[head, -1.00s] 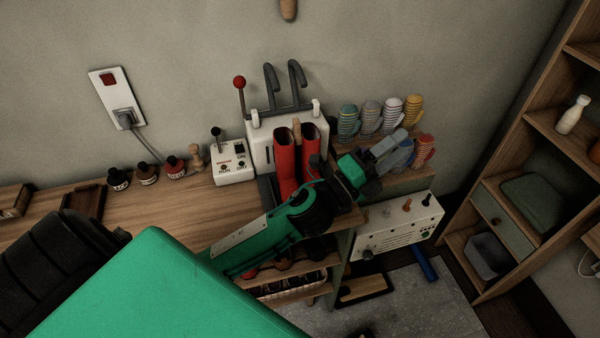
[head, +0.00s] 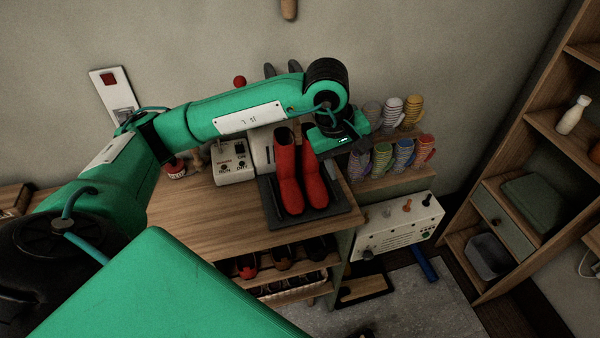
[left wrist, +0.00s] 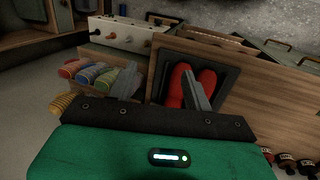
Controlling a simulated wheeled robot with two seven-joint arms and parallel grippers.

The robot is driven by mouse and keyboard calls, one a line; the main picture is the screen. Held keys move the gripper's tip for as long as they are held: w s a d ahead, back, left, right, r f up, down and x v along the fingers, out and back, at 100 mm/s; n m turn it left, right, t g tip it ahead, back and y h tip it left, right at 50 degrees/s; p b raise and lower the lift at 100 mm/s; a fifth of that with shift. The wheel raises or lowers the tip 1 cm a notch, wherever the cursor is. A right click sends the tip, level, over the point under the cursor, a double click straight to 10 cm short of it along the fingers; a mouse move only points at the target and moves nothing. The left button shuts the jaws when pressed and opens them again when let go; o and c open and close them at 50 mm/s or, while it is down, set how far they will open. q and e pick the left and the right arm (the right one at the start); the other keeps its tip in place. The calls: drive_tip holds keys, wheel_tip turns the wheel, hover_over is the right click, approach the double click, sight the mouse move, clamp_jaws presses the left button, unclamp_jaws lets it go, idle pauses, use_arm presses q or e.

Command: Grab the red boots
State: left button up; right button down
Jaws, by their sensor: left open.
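The pair of red boots (head: 302,180) stands upright on a dark grey tray (head: 335,217) on the wooden bench, in front of a white boot machine. The boots also show in the left wrist view (left wrist: 174,88), seen from above. My left gripper (head: 347,152) is at the upper right of the boots, its arm arching over behind them. In the left wrist view its two grey fingers (left wrist: 160,88) are spread with nothing held between them. One finger overlaps the boots in that view; I cannot tell whether it touches them. My right gripper is not in view.
Striped mittens (head: 403,152) stand on a rack just right of my left gripper. A white control box (head: 233,166) with a lever stands left of the boots. Below are shelves of shoes (head: 283,261) and a white panel with knobs (head: 400,226). The bench front left is bare.

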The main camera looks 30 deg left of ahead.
sight(300, 142)
use_arm(q)
drive_tip(key=w+a+r+t+y, duration=0.1)
drive_tip(key=a+r+y, duration=0.15)
drive_tip(key=a, duration=0.35)
drive_tip(key=w+a+r+y, duration=0.1)
drive_tip(key=a+r+y, duration=0.15)
drive_tip(key=a, duration=0.25)
drive_tip(key=shift+y, duration=0.4)
drive_tip(key=x, duration=0.3)
drive_tip(key=p+x, duration=0.1)
drive_tip(key=x, duration=0.4)
drive_tip(key=shift+a+f, duration=0.25)
drive_tip(key=shift+a, duration=0.2)
drive_tip(key=shift+w+a+f+p, duration=0.15)
drive_tip(key=shift+w+f+p, duration=0.2)
drive_tip(key=shift+p, duration=0.4)
drive_tip(key=p+x, duration=0.2)
drive_tip(key=x, duration=0.1)
drive_tip(key=shift+w, duration=0.3)
drive_tip(key=shift+w+a+f, duration=0.15)
drive_tip(key=shift+a+f, duration=0.05)
drive_tip(key=shift+f, duration=0.35)
clamp_jaws()
